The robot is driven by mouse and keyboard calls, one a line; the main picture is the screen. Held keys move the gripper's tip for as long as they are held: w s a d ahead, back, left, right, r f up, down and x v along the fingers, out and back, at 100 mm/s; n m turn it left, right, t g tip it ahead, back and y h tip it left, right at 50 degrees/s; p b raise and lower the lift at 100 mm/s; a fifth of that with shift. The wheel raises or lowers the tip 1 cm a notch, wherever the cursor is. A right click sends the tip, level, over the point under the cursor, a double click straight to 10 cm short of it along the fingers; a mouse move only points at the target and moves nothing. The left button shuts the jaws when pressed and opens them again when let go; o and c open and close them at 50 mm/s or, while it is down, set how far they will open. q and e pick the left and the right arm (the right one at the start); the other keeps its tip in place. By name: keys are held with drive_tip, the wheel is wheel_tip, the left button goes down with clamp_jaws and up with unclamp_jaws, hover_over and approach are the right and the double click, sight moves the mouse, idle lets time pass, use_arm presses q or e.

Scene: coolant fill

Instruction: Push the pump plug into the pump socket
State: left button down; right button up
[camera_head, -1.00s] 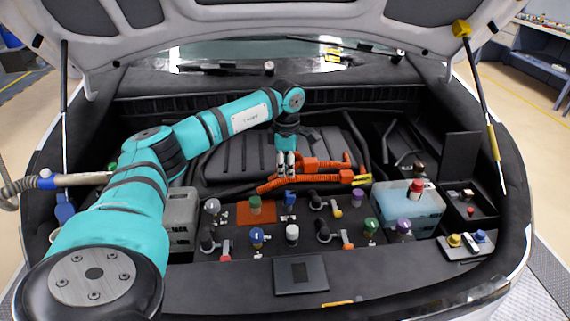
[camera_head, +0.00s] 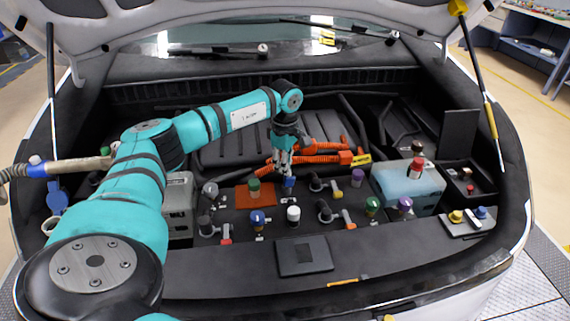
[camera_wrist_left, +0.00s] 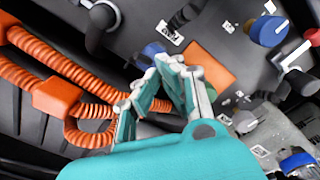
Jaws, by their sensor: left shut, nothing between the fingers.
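My left gripper (camera_head: 283,168) reaches down into the engine bay from the left, fingers shut with nothing between them. Its fingertips are right at a small blue connector (camera_head: 290,182), which looks like the pump plug. In the left wrist view the shut fingers (camera_wrist_left: 173,64) partly hide the blue connector (camera_wrist_left: 150,49); whether they touch it I cannot tell. The pump socket is not clearly visible, and how deep the plug sits cannot be told. My right gripper is not in view.
Orange corrugated hoses (camera_head: 322,159) run close behind the gripper. An orange plate (camera_head: 263,195) lies left of the connector. Several coloured caps, including a white one (camera_head: 293,215), stand in front. A pale blue tank (camera_head: 405,187) is at the right. The raised hood is overhead.

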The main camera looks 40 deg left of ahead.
use_arm(q)
drive_tip(key=shift+f, duration=0.2)
drive_tip(key=shift+s+f, duration=0.1)
drive_tip(key=shift+f, duration=0.35)
drive_tip(key=shift+r, duration=0.1)
drive_tip(key=shift+r+p, duration=0.3)
drive_tip(key=shift+r, duration=0.1)
wheel_tip(320, 180, up, 2)
drive_tip(key=shift+r+p, duration=0.1)
drive_tip(key=shift+p, duration=0.7)
wheel_tip(320, 180, up, 12)
